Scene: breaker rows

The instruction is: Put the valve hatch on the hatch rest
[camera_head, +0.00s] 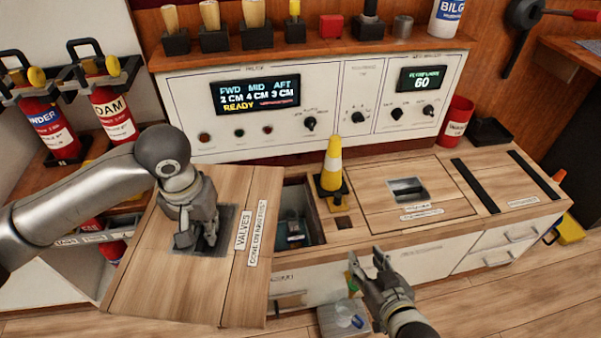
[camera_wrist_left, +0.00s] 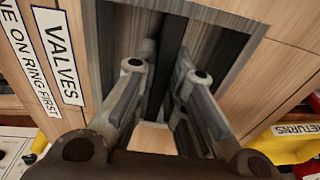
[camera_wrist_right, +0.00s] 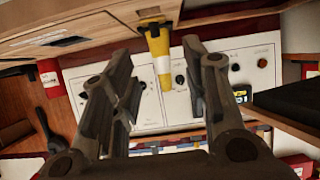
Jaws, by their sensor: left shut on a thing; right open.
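The valve hatch (camera_head: 190,285) is a wooden panel labelled VALVES, raised and tilted to the left of its opening. My left gripper (camera_head: 196,238) is shut on the dark handle bar in the hatch's recess. The left wrist view shows both fingers around that bar on the hatch (camera_wrist_left: 150,18). My right gripper (camera_head: 372,262) is open and empty in front of the counter; its spread fingers show in the right wrist view (camera_wrist_right: 165,95). Two black strips (camera_head: 475,186) on the counter's right end look like the hatch rest, and nothing lies on them.
The opening (camera_head: 312,212) shows a dark well with a small fitting inside. A yellow-and-white cone (camera_head: 332,168) stands beside it. A second hatch (camera_head: 385,198) sits closed to the right. Fire extinguishers (camera_head: 112,118) stand at the left, and a red cup (camera_head: 456,120) stands behind the strips.

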